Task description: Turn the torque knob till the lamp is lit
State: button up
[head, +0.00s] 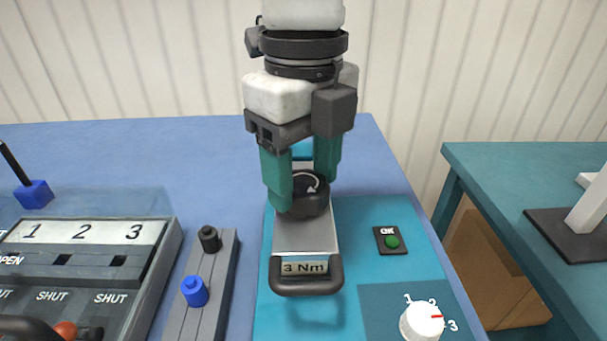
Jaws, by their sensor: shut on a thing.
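My gripper (302,190) has its green fingers shut on the black torque knob (309,204), which carries a white curved arrow on top. The knob sits on a grey torque tool (291,236) whose display (304,267) reads "3 Nm". The fingers hide part of the knob's sides. To the right, the lamp (392,242) is a green button-like dome on a dark plate marked "OK". It looks dull green with no clear glow.
A white dial (422,321) marked 1, 2, 3 stands at the front right, its red mark pointing right, near 3. A grey rail (205,290) with black and blue pegs and a switch panel (165,255) lie left. A gap separates the green table (530,160).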

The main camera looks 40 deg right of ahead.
jog(key=shift+m, duration=0.3)
jog(key=o, duration=1.1)
jog(key=shift+c, duration=0.2)
notch_tip(320, 180, up, 11)
jog(key=p, duration=0.7)
jog(key=shift+p, duration=0.4)
jog(key=shift+s+f, duration=0.1)
jog(key=shift+f, duration=0.1)
